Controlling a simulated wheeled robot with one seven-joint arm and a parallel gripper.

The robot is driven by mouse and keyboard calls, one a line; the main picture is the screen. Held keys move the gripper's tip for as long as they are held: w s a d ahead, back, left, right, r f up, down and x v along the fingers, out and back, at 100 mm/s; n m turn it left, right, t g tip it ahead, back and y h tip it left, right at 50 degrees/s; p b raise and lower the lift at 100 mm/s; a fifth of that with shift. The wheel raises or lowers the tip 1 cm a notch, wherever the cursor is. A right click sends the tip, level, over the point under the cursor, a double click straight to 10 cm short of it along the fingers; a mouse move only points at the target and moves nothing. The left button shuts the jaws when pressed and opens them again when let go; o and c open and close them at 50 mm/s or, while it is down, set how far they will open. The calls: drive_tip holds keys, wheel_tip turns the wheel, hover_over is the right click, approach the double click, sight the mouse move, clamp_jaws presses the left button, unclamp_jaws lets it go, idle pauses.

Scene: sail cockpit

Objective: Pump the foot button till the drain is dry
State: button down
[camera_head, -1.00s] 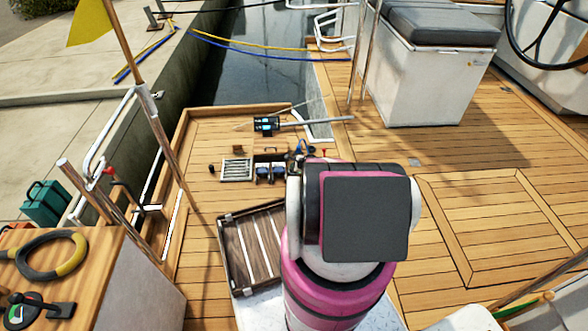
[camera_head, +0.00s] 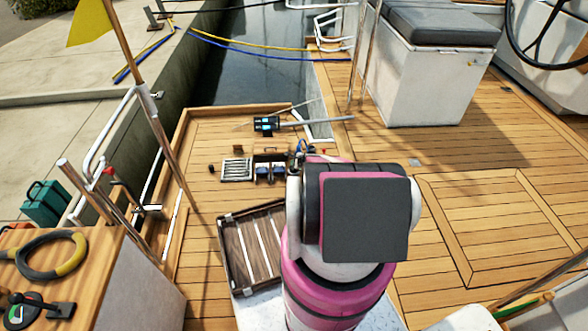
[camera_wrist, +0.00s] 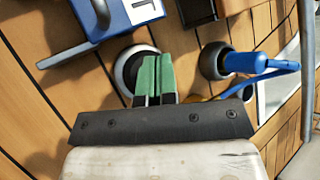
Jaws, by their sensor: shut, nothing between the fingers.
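In the wrist view, my gripper (camera_wrist: 153,62) has green fingertips pressed together with nothing between them. The tips overlap a round dark button-like fitting with a pale ring (camera_wrist: 124,72); whether they touch it, or whether it is the foot button, I cannot tell. In the head view, my own arm hides the gripper. A slatted metal grate (camera_head: 237,169), possibly the drain, lies on the deck beyond my arm. I cannot tell whether it is wet or dry.
A blue box with a T label (camera_wrist: 118,14) is close at upper left in the wrist view. A dark round fitting (camera_wrist: 215,62) with a blue-handled thing (camera_wrist: 262,63) is at right. In the head view, a slatted wooden crate (camera_head: 250,250) stands beside my arm, and a small display (camera_head: 267,124) lies beyond.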

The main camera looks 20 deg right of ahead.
drive_tip(key=shift+r, duration=2.5)
